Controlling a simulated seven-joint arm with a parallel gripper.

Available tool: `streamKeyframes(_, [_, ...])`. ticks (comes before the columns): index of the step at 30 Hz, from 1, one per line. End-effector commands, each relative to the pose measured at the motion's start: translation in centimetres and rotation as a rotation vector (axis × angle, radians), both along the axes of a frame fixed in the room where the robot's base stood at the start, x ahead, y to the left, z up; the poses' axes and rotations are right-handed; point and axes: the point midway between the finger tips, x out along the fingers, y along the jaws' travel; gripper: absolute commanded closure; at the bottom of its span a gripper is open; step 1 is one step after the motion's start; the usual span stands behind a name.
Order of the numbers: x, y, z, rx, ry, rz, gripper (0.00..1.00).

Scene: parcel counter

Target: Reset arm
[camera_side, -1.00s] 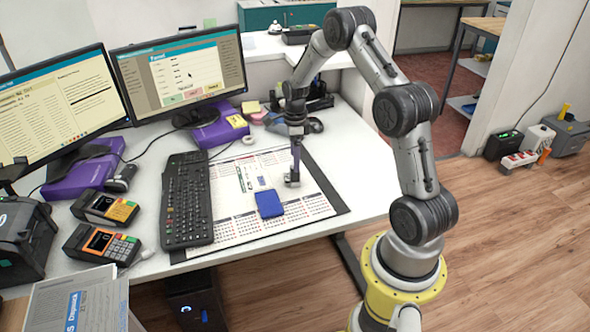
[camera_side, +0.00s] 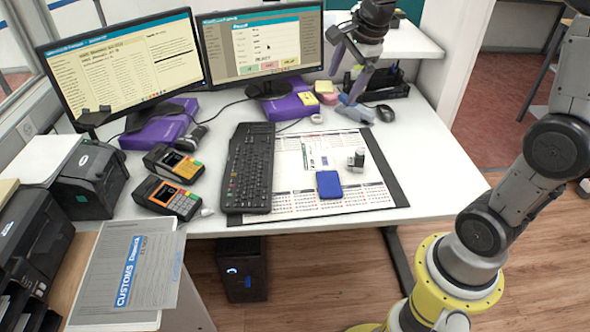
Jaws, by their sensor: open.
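The arm's middle part is out of the picture at the top. A small grey and white stamp-like object (camera_side: 355,159) stands on the right part of the calendar desk mat (camera_side: 390,186), clear of the gripper. A blue flat pad (camera_side: 329,184) lies on the mat to the left of and nearer than that object.
Two monitors (camera_side: 263,48) stand behind, on purple stands. Two card terminals (camera_side: 167,197) sit at the left. A black organizer (camera_side: 385,84) and a mouse (camera_side: 385,113) are at the back right. The desk's right front is bare.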

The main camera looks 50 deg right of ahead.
Motion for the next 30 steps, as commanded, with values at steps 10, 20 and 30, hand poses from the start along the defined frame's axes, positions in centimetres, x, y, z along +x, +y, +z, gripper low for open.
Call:
streamKeyframes(10, [-13.0, 9.1, 4.0, -0.333, -0.111, 0.831, 0.08])
streamKeyframes(20, [-20.5, 10.5, -0.8, -0.641, -0.031, 1.543, 0.08])
streamKeyframes(30, [-20.9, 10.5, -1.4, -0.741, 0.012, 1.788, 0.08])
